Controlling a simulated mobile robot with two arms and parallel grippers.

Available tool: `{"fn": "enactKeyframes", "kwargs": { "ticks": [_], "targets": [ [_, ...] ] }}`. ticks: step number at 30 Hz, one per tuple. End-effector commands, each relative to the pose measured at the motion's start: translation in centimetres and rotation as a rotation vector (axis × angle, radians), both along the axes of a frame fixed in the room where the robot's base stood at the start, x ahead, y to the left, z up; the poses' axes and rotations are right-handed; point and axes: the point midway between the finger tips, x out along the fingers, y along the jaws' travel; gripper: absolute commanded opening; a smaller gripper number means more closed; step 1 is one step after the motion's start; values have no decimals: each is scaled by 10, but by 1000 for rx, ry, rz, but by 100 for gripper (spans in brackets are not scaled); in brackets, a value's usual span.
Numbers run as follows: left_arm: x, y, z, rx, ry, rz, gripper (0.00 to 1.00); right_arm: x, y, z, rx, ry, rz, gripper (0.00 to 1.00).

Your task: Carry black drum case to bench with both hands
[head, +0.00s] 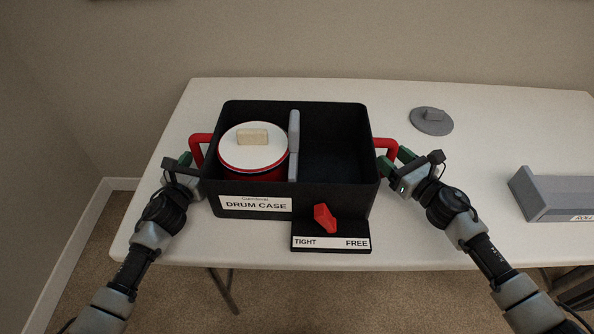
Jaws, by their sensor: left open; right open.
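The black drum case (330,197) sits open-topped on the white table. A drum with a white top and red rim (239,157) is in its left compartment, with a tan block (253,137) on it. A grey divider (294,146) stands to its right; the right compartment looks empty. Red handles stick out on the left (198,146) and right (387,147) sides. My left gripper (184,161) is open at the left handle. My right gripper (394,162) is open at the right handle. I cannot tell whether either touches its handle.
A red knob (325,217) on a base marked TIGHT and FREE (331,244) is at the case's front, pointing up-left. A grey round lid (431,122) and a grey tray (560,193) lie on the right of the white table (470,160). Table space between them is clear.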

Motion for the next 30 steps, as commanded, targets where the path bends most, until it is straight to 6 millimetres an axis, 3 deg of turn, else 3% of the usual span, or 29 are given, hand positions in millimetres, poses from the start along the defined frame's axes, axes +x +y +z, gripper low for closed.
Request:
{"fn": "enactKeyframes", "kwargs": {
  "ticks": [4, 14, 24, 30],
  "targets": [
    [9, -2, 0, -2, 0, 0, 55, 8, 6, 0, 0, 0, 1, 54],
    [11, -3, 0, -1, -1, -1, 53, 9, 7, 0, -1, -1, 1, 52],
    [11, -2, 0, -1, 0, -1, 1, 9, 6, 0, -1, -1, 1, 0],
    [11, -2, 0, -1, 0, -1, 0, 9, 6, 0, -1, 0, 1, 0]
  ]
}}
